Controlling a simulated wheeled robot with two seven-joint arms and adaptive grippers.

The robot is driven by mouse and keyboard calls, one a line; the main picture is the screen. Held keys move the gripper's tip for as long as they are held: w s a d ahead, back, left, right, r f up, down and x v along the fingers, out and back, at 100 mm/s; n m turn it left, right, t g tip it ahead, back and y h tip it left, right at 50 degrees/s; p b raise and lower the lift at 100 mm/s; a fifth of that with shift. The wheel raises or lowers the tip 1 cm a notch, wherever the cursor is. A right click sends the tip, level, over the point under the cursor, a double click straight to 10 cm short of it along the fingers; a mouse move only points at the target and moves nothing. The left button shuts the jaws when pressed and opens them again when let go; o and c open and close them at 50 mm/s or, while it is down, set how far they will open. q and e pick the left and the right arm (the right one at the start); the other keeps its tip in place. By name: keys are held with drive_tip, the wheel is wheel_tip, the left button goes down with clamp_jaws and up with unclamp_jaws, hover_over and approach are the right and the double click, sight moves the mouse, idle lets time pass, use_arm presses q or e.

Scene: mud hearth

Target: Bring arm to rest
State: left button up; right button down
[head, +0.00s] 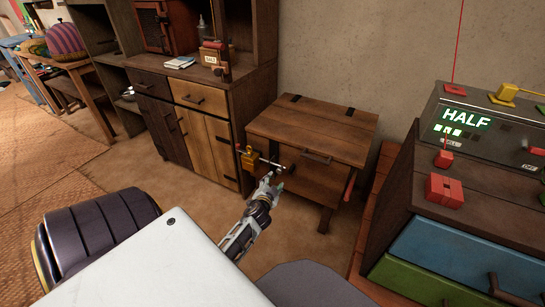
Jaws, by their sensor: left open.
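My left gripper (269,186) is open in the middle of the head view. It is in front of the wooden chest (313,140) with a sloping lid, close to the metal rod of a brass-coloured latch or valve (250,158) on the chest's left front. I cannot tell whether the fingers touch the rod. I see nothing held between the fingers. My right gripper is not in view.
A wooden cabinet (208,135) with a shelf stands behind left. At right is a console (490,125) with a lit "HALF" display, a red block (444,190) and blue and green drawers (455,262). Open floor (130,175) lies at left.

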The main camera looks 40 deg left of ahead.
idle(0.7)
